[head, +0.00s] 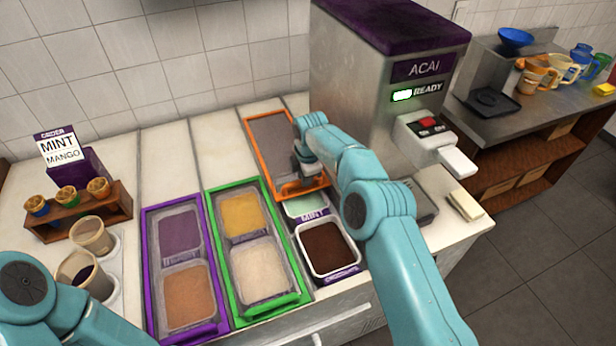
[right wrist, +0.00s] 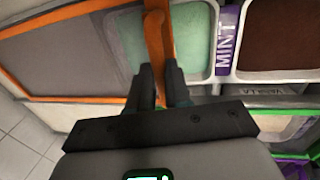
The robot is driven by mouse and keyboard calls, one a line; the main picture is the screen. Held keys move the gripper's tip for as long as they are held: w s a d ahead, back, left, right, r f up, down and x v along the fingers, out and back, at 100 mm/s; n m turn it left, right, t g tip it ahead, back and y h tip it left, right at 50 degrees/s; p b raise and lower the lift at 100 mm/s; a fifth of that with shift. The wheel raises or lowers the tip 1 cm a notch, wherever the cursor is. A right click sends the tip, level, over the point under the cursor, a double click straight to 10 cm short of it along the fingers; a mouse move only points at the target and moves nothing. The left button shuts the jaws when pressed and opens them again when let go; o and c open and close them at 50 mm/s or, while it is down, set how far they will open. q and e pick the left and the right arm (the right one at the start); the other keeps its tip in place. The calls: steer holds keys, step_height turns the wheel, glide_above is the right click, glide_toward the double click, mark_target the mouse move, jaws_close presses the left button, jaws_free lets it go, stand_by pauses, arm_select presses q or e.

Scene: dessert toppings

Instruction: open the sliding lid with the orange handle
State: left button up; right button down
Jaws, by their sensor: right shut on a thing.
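The sliding lid is a grey panel in an orange frame (head: 258,147) on the counter, left of the acai machine. Its orange handle (right wrist: 156,45) shows between my fingers in the right wrist view. My right gripper (right wrist: 160,88) is shut on the handle. In the head view my right gripper (head: 304,172) is at the lid's front end, partly hidden by my arm. In front of the lid, a pale green mint tub (head: 305,206) shows in part and a dark brown tub (head: 327,249) is fully uncovered. My left gripper is out of view; only its arm shows.
Green-framed (head: 217,240) and purple-framed (head: 150,270) topping tubs sit to the left. The acai machine (head: 350,75) stands close on the right. A wooden cup rack (head: 95,215) and mint-mango order sign (head: 62,150) are at far left. Bare counter lies behind the tubs.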

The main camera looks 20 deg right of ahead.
steer(key=shift+w, duration=0.55)
steer(key=c, duration=1.1)
jaws_free()
steer(key=shift+r, duration=0.15)
steer(key=shift+r, duration=0.35)
steer(key=s+r, duration=0.1)
steer(key=r, duration=0.4)
steer(key=s+r, duration=0.1)
steer(key=r, duration=0.4)
steer(key=s+r+b, duration=0.1)
steer(key=r, duration=0.4)
steer(key=shift+s+d+r, duration=0.1)
steer(key=shift+s, duration=0.05)
